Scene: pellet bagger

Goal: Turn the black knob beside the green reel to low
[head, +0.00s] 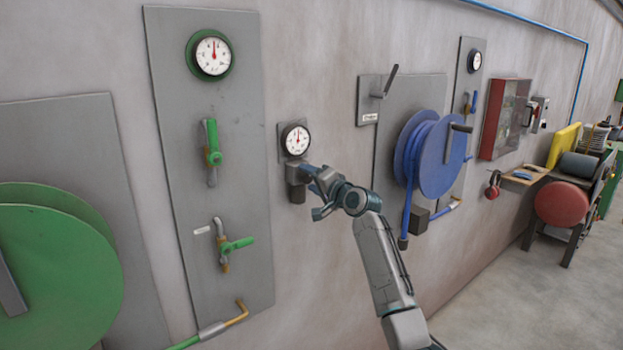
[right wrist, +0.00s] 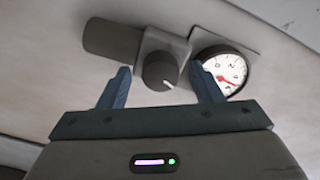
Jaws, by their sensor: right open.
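The black knob (right wrist: 160,71) is round, with a white mark on its face pointing to the lower right in the right wrist view. It sits on a grey block (right wrist: 178,48) beside a white gauge (right wrist: 222,72) with a red needle. My right gripper (right wrist: 161,78) is open, with one finger on each side of the knob; I cannot tell whether they touch it. In the head view my right gripper (head: 312,178) is at the wall just below the gauge (head: 296,139) and hides the knob. The green reel (head: 65,255) is at the far left. My left gripper is not in view.
A grey panel (head: 180,110) with green-handled valves and a green-rimmed gauge stands between the green reel and the knob. A blue reel (head: 440,155) is right of my right arm. A red cabinet (head: 503,120) and a bench are farther right. The floor at lower right is clear.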

